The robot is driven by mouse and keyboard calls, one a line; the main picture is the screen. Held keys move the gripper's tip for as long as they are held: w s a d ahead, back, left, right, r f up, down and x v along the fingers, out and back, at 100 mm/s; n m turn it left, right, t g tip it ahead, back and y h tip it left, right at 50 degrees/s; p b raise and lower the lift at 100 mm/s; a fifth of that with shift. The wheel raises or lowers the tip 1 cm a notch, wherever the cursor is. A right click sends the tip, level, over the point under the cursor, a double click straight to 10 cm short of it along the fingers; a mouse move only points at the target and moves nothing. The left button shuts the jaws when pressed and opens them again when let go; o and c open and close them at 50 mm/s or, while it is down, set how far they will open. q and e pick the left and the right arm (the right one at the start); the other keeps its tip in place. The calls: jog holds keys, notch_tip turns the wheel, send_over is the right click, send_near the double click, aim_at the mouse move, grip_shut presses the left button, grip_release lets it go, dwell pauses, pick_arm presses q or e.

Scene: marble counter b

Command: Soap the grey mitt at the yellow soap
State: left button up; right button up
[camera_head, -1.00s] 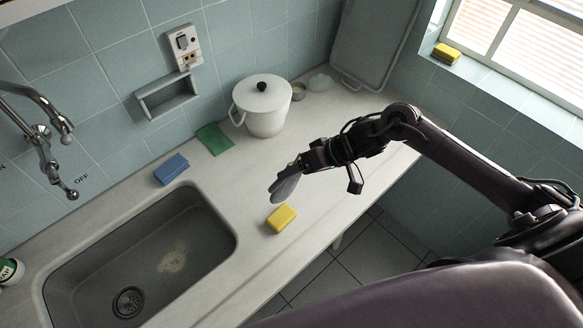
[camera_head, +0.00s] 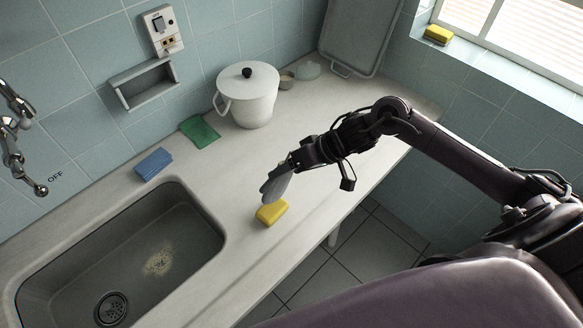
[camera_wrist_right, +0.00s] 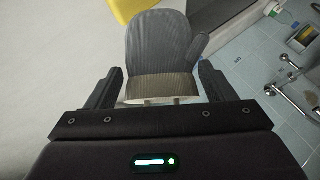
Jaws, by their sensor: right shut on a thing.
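The grey mitt (camera_head: 277,184) is held in my right gripper (camera_head: 294,164), its rounded end pointing down and left. In the right wrist view the mitt (camera_wrist_right: 160,52) fills the middle, with its cuff between the fingers of my right gripper (camera_wrist_right: 160,88). The yellow soap (camera_head: 272,212) lies on the counter near the sink's right end, just below the mitt's tip in the head view. Part of the soap (camera_wrist_right: 134,9) shows at the top of the right wrist view. Whether mitt and soap touch I cannot tell. My left gripper is in neither view.
The sink (camera_head: 222,236) is left of the soap. A blue sponge (camera_head: 153,163), a green cloth (camera_head: 199,131) and a white lidded pot (camera_head: 249,105) stand along the wall side. Another yellow block (camera_head: 438,35) lies on the window sill. The counter's front edge is close to the soap.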

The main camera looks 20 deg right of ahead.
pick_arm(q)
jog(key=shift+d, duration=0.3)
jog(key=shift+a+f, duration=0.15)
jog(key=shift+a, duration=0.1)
pick_arm(e)
jog(key=shift+f, duration=0.5)
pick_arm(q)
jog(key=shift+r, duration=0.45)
pick_arm(e)
jog(key=shift+s+f, duration=0.15)
jog(key=shift+f, duration=0.05)
dwell(1.9)
pick_arm(q)
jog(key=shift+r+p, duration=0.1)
jog(key=shift+p, duration=0.25)
pick_arm(e)
jog(key=shift+r, duration=0.1)
pick_arm(q)
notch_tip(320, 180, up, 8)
jog(key=p, duration=0.8)
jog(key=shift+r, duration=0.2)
pick_arm(e)
notch_tip(320, 180, up, 7)
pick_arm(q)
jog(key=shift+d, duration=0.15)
pick_arm(e)
jog(key=shift+d, duration=0.15)
